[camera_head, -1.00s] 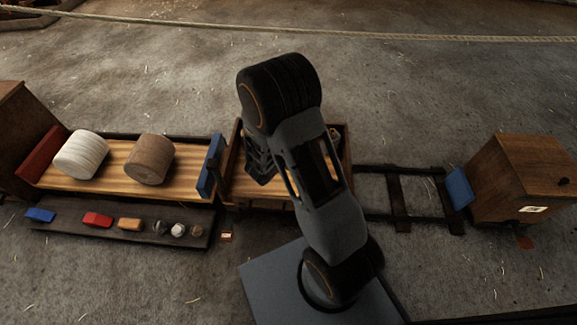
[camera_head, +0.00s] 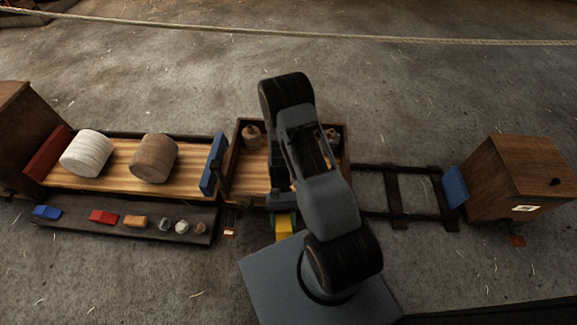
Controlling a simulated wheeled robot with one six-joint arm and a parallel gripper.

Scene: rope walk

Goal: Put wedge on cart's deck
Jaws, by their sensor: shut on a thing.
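A yellow block, which I take to be the wedge (camera_head: 284,226), shows just below my gripper (camera_head: 282,207), at the near side of the wooden cart (camera_head: 250,184). My gripper is shut on it; the fingertips are small and partly hidden by my arm. The cart's deck is light wood inside low dark walls. My arm hides the middle of the deck. A small brown knobbed object (camera_head: 252,137) stands at the deck's far left, and another (camera_head: 332,135) shows at the far right.
Left of the cart, a long wooden bed (camera_head: 112,180) holds a white drum (camera_head: 87,153) and a brown drum (camera_head: 154,158). A dark shelf (camera_head: 60,226) before it carries several small blocks and lumps. Rails (camera_head: 400,195) lead right to a wooden box (camera_head: 517,178). A rope (camera_head: 400,36) crosses behind.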

